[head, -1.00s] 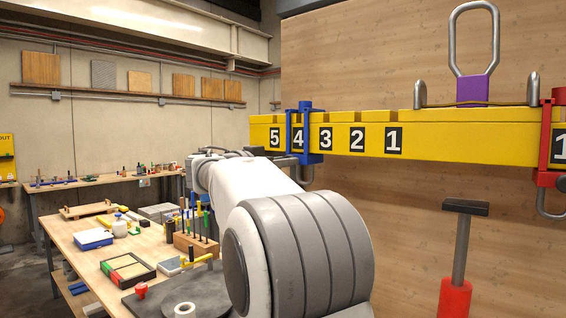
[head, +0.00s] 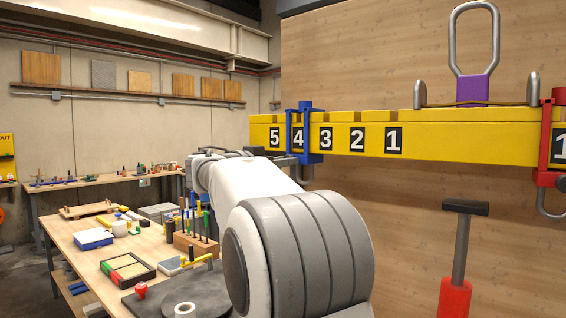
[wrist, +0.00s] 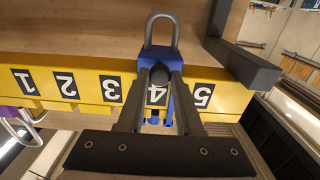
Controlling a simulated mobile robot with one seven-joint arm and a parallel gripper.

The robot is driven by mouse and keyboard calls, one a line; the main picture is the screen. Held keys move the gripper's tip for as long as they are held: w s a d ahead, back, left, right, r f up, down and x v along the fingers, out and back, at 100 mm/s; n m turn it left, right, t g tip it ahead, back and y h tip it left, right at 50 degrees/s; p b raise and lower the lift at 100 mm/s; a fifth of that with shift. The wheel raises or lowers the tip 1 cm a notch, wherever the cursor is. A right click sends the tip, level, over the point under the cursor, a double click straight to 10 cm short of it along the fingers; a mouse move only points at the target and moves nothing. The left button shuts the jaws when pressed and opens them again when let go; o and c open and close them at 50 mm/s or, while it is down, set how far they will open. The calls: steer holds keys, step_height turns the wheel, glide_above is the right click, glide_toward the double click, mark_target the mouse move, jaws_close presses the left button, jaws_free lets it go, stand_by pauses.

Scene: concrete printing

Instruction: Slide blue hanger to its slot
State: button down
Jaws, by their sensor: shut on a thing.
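The blue hanger (head: 304,133) is a frame around the yellow beam (head: 450,136), at the number 4 label. Its metal loop hangs below the beam, partly hidden by my arm in the head view. In the wrist view, where the beam looks turned over, the blue hanger (wrist: 160,54) shows its grey loop at the top. My gripper (wrist: 160,76) is shut on the hanger, its two dark fingers on either side of a round dark part. The fingers hide some of the hanger and part of the 4.
The beam top has notches near labels 5 to 1. A red hanger (head: 547,150) sits at the right, and a purple block with a metal loop (head: 474,88) stands on top. A red-handled tool (head: 457,285) is below. A workbench (head: 70,240) with several tools is at left.

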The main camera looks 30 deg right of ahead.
stand_by(0.5)
steer(key=s+d+b, duration=0.4)
steer(key=s+b, duration=0.4)
steer(key=s, duration=0.3)
steer(key=s+d+b, duration=0.4)
steer(key=s+b, duration=0.5)
steer(key=s, duration=0.3)
steer(key=c, duration=0.6)
jaws_free()
steer(key=shift+s, duration=0.15)
steer(key=shift+o, duration=0.2)
